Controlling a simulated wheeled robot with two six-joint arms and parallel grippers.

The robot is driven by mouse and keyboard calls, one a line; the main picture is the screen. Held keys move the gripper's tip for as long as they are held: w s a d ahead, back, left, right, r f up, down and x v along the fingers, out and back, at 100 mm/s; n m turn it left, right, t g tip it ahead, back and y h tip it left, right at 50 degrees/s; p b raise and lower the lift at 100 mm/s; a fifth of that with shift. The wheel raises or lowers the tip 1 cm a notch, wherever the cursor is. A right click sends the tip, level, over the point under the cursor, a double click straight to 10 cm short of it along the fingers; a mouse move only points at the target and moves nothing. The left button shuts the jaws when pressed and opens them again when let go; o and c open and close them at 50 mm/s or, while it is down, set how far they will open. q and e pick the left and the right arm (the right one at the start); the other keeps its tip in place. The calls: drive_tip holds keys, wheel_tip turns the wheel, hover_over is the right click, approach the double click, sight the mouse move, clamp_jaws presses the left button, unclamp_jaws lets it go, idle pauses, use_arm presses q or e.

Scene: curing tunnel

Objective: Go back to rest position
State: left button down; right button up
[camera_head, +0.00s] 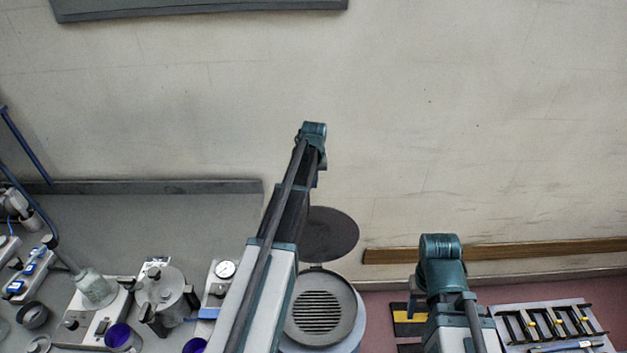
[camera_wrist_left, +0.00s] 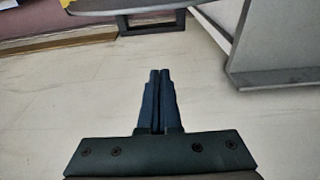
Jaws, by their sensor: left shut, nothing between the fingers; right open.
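My left arm (camera_head: 275,240) reaches up from the bottom edge in the head view, in front of the wall. Its gripper cannot be made out there. In the left wrist view my left gripper (camera_wrist_left: 159,73) has its two dark fingers together, with nothing between them, and bare wall around them. My right arm (camera_head: 440,270) is folded low at the right of the head view, and its gripper is not visible.
A round device with a slatted grille (camera_head: 318,308) and raised dark lid (camera_head: 330,234) stands beside my left arm. A grey bench (camera_head: 220,215) holds a metal pot (camera_head: 163,294), a gauge (camera_head: 225,269) and purple cups. A rack (camera_head: 550,325) stands lower right.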

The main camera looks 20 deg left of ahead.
use_arm(q)
drive_tip(key=shift+r, duration=0.1)
drive_tip(key=s+d+f+m+g+b, duration=0.1)
drive_tip(key=s+d+f+m+b, duration=0.1)
drive_tip(key=s+d, duration=0.55)
drive_tip(key=s+d+f+m+b, duration=0.15)
drive_tip(key=s+d, duration=0.25)
drive_tip(key=d, duration=0.6)
drive_tip(key=s+d+f+m+b, duration=0.1)
drive_tip(key=s+d+m, duration=0.1)
drive_tip(key=s+d, duration=0.4)
drive_tip(key=s+d+f+m+g+b, duration=0.1)
drive_tip(key=s+d+m, duration=0.2)
drive_tip(key=s, duration=0.9)
drive_tip(key=d, duration=0.3)
drive_tip(key=shift+s+f, duration=0.15)
drive_tip(key=shift+f, duration=0.15)
drive_tip(key=shift+m, duration=0.25)
